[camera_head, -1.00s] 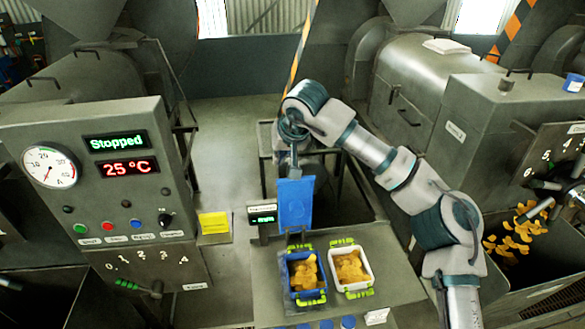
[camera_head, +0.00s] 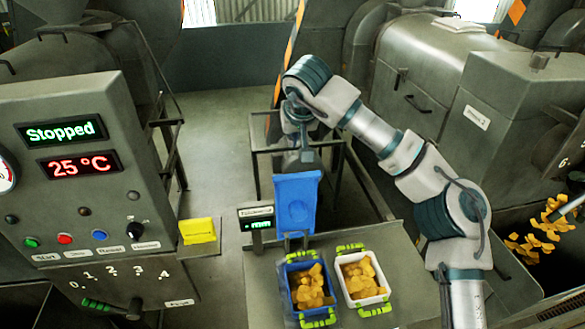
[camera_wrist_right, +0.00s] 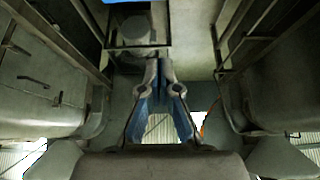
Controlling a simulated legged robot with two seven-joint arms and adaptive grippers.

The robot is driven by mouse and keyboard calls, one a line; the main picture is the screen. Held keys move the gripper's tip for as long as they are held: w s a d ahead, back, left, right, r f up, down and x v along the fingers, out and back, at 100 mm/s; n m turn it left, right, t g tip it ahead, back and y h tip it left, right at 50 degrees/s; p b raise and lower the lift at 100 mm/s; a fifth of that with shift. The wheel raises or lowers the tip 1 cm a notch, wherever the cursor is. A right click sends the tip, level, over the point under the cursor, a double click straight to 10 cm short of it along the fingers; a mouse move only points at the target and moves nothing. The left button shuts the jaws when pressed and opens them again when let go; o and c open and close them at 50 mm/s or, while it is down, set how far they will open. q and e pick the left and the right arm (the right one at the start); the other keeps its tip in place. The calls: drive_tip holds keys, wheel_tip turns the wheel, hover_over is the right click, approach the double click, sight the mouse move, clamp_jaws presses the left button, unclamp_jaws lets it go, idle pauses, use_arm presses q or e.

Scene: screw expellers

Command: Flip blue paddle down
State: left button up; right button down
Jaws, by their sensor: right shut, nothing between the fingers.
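The blue paddle (camera_head: 296,203) stands raised behind the blue bin (camera_head: 296,310) on the bench, its flat face toward me. My right gripper (camera_head: 305,160) hangs fingers down just above and behind the paddle's top edge. Its fingertips are partly hidden by the paddle, so I cannot tell whether they touch it. In the right wrist view the fingers (camera_wrist_right: 158,66) meet at their tips with nothing between them. A thin blue strip (camera_wrist_right: 125,1) shows at the top edge there. My left gripper is not in view.
A white bin (camera_head: 340,290) with yellow pieces stands beside the blue bin, which holds similar pieces. A small scale display (camera_head: 257,218) stands left of the paddle. A control panel (camera_head: 85,170) reading "Stopped" fills the left. Machines stand at the right.

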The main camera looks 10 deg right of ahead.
wheel_tip(320, 180, down, 9)
drive_tip(key=shift+w, duration=0.3)
idle(0.6)
drive_tip(key=shift+f, duration=0.1)
drive_tip(key=shift+d, duration=0.1)
